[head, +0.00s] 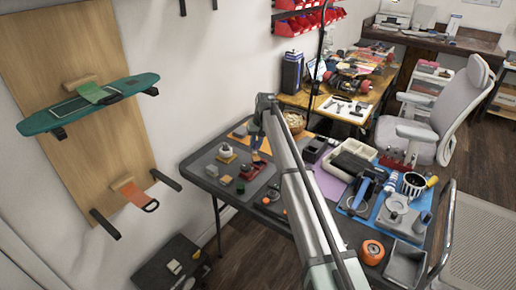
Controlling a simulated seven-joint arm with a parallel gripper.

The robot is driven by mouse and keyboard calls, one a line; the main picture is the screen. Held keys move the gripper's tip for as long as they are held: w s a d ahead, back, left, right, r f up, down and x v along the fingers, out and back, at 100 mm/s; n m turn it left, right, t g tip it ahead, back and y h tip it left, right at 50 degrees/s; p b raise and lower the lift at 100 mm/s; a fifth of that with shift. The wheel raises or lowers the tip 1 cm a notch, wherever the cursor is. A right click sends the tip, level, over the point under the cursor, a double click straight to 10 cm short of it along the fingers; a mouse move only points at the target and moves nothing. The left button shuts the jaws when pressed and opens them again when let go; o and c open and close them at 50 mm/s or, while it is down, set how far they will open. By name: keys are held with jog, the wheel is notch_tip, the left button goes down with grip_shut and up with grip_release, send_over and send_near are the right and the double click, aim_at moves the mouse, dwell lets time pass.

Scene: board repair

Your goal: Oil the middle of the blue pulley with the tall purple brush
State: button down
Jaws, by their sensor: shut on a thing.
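My gripper (257,150) is at the end of the arm, low over the left part of the grey work table (208,184). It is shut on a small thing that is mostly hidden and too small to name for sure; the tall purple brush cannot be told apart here. I cannot tell whether the held thing touches anything.
Small dark blocks (225,180) lie left of my arm.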

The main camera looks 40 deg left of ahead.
jog(key=shift+r, duration=2.7)
